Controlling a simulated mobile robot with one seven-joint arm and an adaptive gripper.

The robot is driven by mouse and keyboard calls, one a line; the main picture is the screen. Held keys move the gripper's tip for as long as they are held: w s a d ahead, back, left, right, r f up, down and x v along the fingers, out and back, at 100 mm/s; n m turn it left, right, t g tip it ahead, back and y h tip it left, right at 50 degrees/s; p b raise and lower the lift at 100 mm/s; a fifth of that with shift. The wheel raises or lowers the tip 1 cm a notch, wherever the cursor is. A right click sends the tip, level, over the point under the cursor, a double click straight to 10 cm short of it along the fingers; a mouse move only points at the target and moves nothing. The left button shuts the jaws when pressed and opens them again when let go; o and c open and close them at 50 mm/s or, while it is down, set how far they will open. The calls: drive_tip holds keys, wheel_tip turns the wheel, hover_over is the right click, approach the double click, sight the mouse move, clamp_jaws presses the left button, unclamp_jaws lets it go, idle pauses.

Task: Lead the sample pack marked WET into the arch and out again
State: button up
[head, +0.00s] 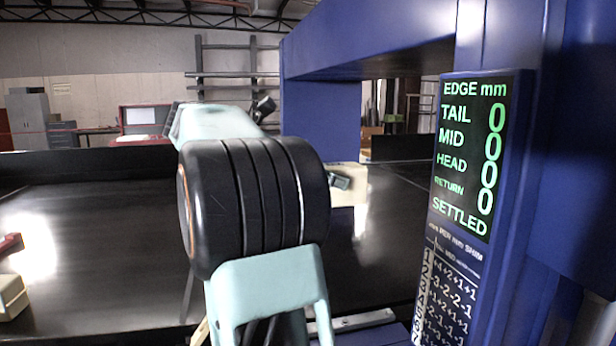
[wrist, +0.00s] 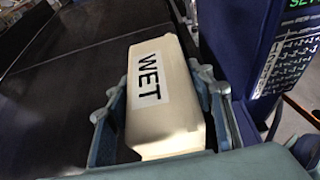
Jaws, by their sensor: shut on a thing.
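The sample pack (wrist: 172,110) is a cream block with a white label reading WET. My gripper (wrist: 160,100) is shut on it, with one finger along each long side. In the head view one end of the pack (head: 347,198) shows right of my arm, low over the belt; the arm hides the rest. The arch (head: 318,110) is a large blue frame spanning the belt. The pack shows in front of the foot of its far post; I cannot tell whether it is under the beam or whether it touches the belt.
A panel (head: 462,160) on the near post reads TAIL, MID, HEAD and RETURN all 0, and SETTLED. A chart of numbers is below it. Another cream block (head: 12,297) with a red part lies at the left edge. The black belt (head: 90,240) between is clear.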

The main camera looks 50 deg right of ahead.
drive_tip(key=s+d+p, duration=0.3)
drive_tip(key=s+d, duration=0.5)
drive_tip(key=d, duration=0.4)
drive_tip(key=s+d+p, duration=0.3)
drive_tip(key=s+d, duration=0.5)
drive_tip(key=d, duration=0.4)
drive_tip(key=w+a+b, duration=0.1)
drive_tip(key=w+a, duration=0.6)
drive_tip(key=a, duration=0.4)
drive_tip(key=w+a+b, duration=0.2)
drive_tip(key=w+a, duration=0.5)
drive_tip(key=a, duration=0.4)
drive_tip(key=w+a+b, duration=0.2)
drive_tip(key=w+a, duration=0.6)
drive_tip(key=a, duration=0.3)
drive_tip(key=shift+a, duration=0.2)
drive_tip(key=shift+w, duration=0.1)
